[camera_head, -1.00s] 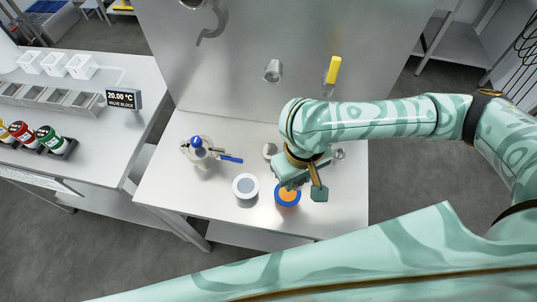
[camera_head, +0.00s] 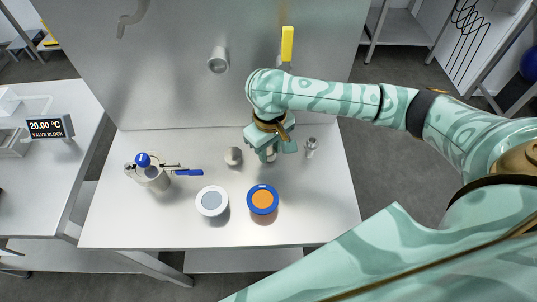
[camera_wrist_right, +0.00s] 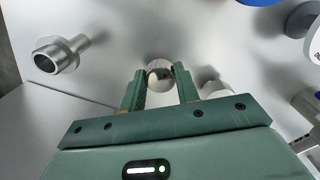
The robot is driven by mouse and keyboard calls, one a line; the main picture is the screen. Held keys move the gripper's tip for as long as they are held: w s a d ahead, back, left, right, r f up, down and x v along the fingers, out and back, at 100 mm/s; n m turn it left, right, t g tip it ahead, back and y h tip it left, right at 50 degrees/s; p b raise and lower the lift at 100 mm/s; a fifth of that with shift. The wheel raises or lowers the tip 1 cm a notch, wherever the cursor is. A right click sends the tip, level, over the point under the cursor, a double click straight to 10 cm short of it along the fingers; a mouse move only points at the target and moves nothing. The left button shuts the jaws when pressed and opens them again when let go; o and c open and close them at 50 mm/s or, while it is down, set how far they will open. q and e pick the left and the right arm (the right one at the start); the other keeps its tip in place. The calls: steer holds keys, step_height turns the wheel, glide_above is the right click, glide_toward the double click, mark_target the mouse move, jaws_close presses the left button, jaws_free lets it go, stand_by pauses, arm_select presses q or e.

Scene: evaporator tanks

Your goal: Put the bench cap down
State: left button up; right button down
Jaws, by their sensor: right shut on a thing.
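The bench cap looks to be the round silvery metal piece (camera_wrist_right: 160,72) between the fingers of my right gripper (camera_wrist_right: 159,86) in the right wrist view. My right gripper (camera_head: 268,156) is shut on it, over the rear part of the steel bench (camera_head: 160,222) in the head view. The fingers largely hide the cap there, and I cannot tell whether it touches the bench. My left gripper is not in view.
A metal fitting (camera_head: 311,148) stands right of the gripper and a small round metal piece (camera_head: 233,155) left. In front are an orange-topped blue jar (camera_head: 263,200) and a white jar (camera_head: 212,201). A blue-capped vessel (camera_head: 147,174) stands left. The right front is clear.

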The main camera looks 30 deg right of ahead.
mark_target(269, 151)
step_height(269, 151, down, 2)
steer(key=shift+b, duration=0.3)
steer(key=shift+r, duration=0.25)
arm_select(q)
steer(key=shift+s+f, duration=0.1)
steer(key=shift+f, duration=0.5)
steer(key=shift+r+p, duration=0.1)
steer(key=shift+p, duration=0.25)
arm_select(e)
steer(key=c, duration=1)
jaws_free()
steer(key=shift+f, duration=0.15)
steer(key=shift+c, duration=0.2)
arm_select(q)
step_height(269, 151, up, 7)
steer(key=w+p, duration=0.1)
steer(key=p, duration=0.5)
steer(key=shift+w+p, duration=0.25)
steer(key=shift+p, duration=0.15)
arm_select(e)
step_height(269, 151, up, 12)
steer(key=shift+r, duration=0.2)
